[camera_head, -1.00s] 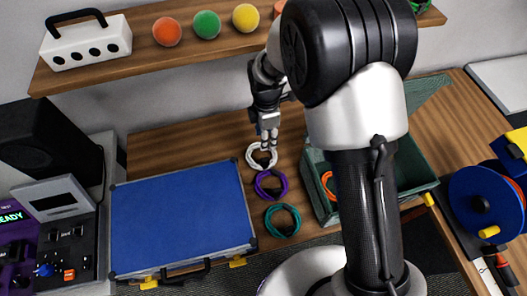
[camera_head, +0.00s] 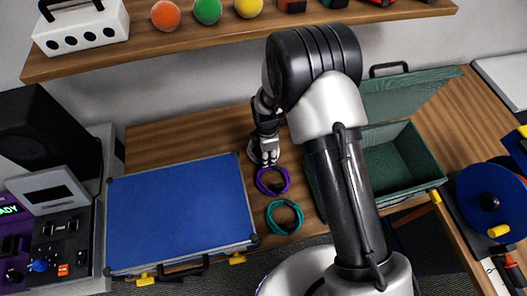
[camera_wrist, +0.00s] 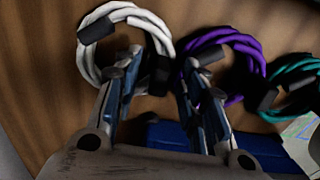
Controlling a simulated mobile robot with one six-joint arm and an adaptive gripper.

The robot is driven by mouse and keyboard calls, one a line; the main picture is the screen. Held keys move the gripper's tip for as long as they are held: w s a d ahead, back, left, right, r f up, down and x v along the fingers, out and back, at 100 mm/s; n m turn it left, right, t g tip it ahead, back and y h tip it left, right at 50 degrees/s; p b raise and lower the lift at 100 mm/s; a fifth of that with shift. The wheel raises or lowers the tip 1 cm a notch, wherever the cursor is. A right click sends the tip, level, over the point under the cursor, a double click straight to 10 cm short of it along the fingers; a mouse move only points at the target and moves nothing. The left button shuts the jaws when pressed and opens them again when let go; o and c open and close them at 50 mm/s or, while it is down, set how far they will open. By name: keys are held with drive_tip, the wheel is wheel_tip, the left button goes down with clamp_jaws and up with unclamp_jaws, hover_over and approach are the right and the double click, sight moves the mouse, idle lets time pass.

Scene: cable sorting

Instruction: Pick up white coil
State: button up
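The white coil (camera_wrist: 158,32) lies on the wooden table in the wrist view, a loose ring with a dark band at its upper left. My gripper (camera_wrist: 162,60) is open, its two fingers spread apart. I cannot tell whether either finger touches a coil. In the head view my gripper (camera_head: 264,158) points down over the white coil's place and mostly hides it.
The purple coil also shows in the head view (camera_head: 272,181), with a teal coil (camera_head: 284,216) in front of it. A blue case (camera_head: 180,215) lies to the left. An open green box (camera_head: 405,160) stands to the right, behind my arm.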

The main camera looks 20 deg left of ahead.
drive_tip(key=shift+f, duration=0.35)
drive_tip(key=shift+c, duration=0.5)
clamp_jaws()
